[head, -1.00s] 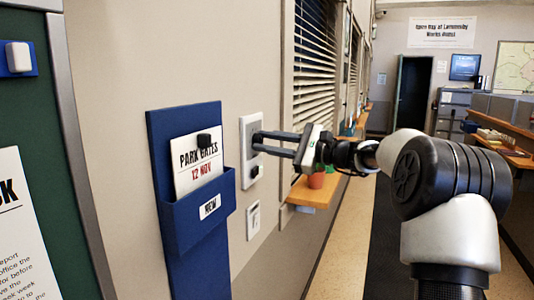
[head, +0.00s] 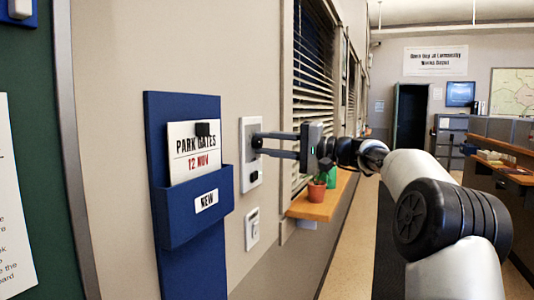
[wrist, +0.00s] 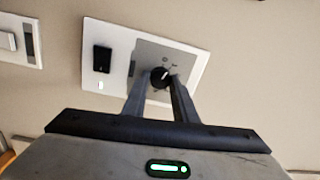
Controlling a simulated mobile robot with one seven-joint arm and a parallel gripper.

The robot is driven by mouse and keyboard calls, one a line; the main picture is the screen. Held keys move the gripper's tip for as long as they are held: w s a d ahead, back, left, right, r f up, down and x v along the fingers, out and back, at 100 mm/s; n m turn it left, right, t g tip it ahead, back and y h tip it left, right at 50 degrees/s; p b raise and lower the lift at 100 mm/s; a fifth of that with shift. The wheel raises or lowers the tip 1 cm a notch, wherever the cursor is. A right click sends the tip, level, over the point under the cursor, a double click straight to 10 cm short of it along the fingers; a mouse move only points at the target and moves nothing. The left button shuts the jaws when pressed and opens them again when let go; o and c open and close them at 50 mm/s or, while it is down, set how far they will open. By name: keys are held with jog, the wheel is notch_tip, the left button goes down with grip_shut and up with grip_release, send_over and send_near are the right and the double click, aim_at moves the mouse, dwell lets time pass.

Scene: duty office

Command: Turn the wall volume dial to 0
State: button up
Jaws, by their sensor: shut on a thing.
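The volume dial (wrist: 160,77) is a small round black knob on a grey square of a white wall plate (wrist: 122,88). A short light mark shows on its face; the number it points to is too small to read.
A black switch (wrist: 102,59) sits on the same plate, beside the dial. A blue wall holder (head: 185,240) with a Park Gates card (head: 193,160) stands left. A wooden sill (head: 318,205) with a potted plant (head: 316,190) juts out below my gripper. A smaller plate (head: 252,229) is below.

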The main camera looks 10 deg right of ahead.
jog(key=shift+n+b, duration=0.9)
jog(key=shift+n, duration=1.2)
jog(key=o, duration=1)
jog(key=shift+o, duration=0.2)
jog(key=shift+d, duration=0.15)
jog(key=r+p+v, duration=0.1)
jog(key=v, duration=1.6)
jog(key=shift+f, duration=0.3)
jog(key=shift+d, duration=0.1)
